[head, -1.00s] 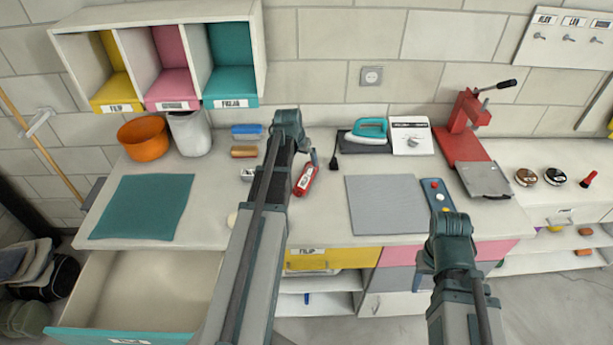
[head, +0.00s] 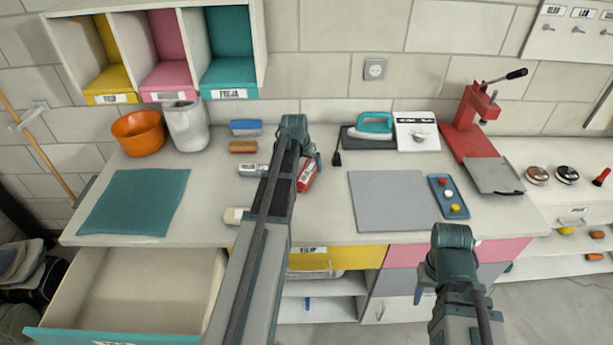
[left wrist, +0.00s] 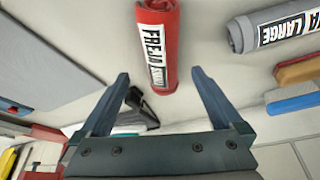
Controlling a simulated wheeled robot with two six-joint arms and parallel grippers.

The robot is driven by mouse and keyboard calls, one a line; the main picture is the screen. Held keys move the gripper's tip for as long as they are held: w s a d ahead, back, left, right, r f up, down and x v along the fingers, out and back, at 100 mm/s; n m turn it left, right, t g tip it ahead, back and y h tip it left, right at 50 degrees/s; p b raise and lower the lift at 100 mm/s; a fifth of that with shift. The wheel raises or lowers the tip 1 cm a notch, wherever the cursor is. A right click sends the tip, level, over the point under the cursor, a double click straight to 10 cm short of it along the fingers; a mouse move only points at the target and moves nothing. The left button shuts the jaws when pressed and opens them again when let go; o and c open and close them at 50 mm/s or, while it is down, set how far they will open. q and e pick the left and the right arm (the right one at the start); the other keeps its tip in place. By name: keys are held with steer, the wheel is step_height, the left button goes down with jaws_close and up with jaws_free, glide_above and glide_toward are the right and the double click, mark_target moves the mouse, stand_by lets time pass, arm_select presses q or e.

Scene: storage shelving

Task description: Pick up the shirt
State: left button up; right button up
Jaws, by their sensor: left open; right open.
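A rolled red shirt (head: 308,176) with a white-and-black label lies on the worktop, partly behind my left arm in the head view. In the left wrist view the red shirt (left wrist: 158,45) shows its FREJA label. My left gripper (left wrist: 159,76) is open, and the red roll lies beyond its fingertips, in line with the gap between them. A rolled grey shirt (left wrist: 275,27) labelled LARGE lies to the right there; in the head view the grey roll (head: 252,170) is left of my arm. My right gripper (head: 422,287) is in front of the worktop, open and mostly hidden by its arm.
A brush (head: 243,147), a blue item (head: 246,127), an orange bowl (head: 139,132) and an iron (head: 372,124) stand around on the worktop. A grey mat (head: 395,200) and blue tray (head: 448,182) lie right. An open drawer (head: 45,335) juts out at front left.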

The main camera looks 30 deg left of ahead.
mark_target(306, 169)
arm_select(q)
steer(key=b+x, duration=0.3)
steer(key=x, duration=0.1)
steer(key=shift+s+a+f+b, duration=0.2)
steer(key=shift+s+a+b, duration=0.05)
steer(key=shift+a+b, duration=0.1)
steer(key=shift+w+f+b, duration=0.25)
steer(key=shift+f+b, duration=0.15)
steer(key=shift+b, duration=0.05)
steer(key=shift+r, duration=0.1)
steer(key=shift+c, duration=0.6)
jaws_close()
